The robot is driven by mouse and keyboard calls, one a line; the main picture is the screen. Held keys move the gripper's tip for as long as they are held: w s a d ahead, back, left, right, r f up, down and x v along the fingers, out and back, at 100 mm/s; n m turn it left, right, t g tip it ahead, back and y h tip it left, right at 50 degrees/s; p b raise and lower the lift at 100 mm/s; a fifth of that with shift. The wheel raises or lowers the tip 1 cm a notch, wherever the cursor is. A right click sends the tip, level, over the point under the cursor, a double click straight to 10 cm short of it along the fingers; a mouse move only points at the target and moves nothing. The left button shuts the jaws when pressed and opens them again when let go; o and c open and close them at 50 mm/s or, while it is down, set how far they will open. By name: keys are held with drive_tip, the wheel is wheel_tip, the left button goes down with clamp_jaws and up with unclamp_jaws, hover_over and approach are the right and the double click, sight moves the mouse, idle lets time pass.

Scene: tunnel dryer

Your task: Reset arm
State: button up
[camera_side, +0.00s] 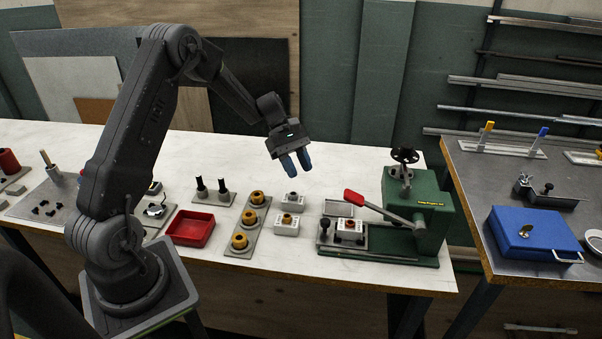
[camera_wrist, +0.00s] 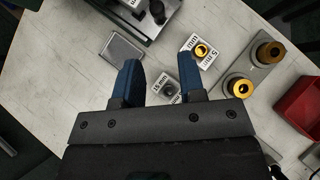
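My gripper (camera_side: 293,165) hangs in the air above the white bench in the side view, with its blue fingers pointing down. In the wrist view my gripper (camera_wrist: 160,62) has its two fingers apart and nothing held between them. A white block marked 15 mm (camera_wrist: 158,89) shows below, in the gap between the fingers. A second white block (camera_wrist: 210,60) with a brass ring lies partly behind the right finger.
The green press (camera_side: 420,215) with a red-handled lever stands to the right. A grey plate (camera_side: 257,222) holds brass rings, beside a red tray (camera_side: 191,228). A blue box (camera_side: 535,235) is on the right table. The bench's back strip is clear.

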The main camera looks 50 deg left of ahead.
drive_tip(key=s+d+r+m+y, duration=0.5)
drive_tip(key=s+d+r+m, duration=0.35)
drive_tip(key=r, duration=0.35)
drive_tip(key=s+d+r+m+t+y, duration=0.2)
drive_tip(key=s+m, duration=0.2)
drive_tip(key=s, duration=0.3)
drive_tip(key=s+d+r+m+t+y, duration=0.2)
drive_tip(key=s+d+r+m+t, duration=0.1)
drive_tip(key=s+m, duration=0.2)
drive_tip(key=s, duration=0.2)
drive_tip(key=shift+s+d+r+t, duration=0.2)
drive_tip(key=shift+s+r+t, duration=0.05)
drive_tip(key=shift+s+t, duration=0.1)
